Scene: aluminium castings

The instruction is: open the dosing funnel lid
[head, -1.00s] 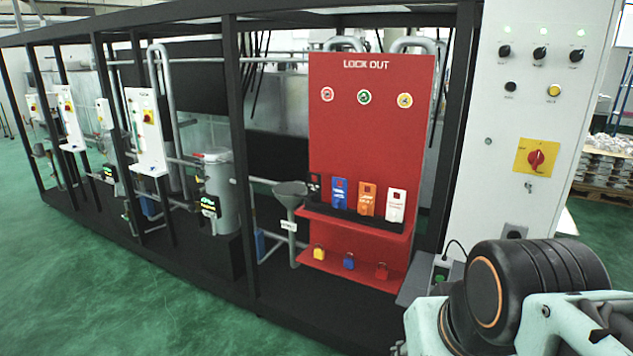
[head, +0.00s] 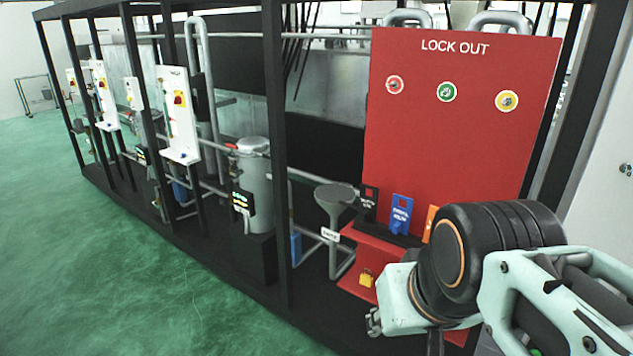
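The dosing funnel (head: 335,213) is a grey cone on a bent pipe, standing left of the red lock-out board. Its top (head: 335,192) looks like a flat dark grey disc; I cannot tell from this distance whether that is a shut lid. A small white label (head: 330,235) sits in front of its lower part. My arm reaches in at the lower right, to the right of the funnel and apart from it.
The red lock-out board (head: 455,130) holds tags and a yellow padlock (head: 366,278). A black frame post (head: 276,150) stands left of the funnel, with a grey tank (head: 254,190) beyond. Green floor (head: 130,260) is free at left.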

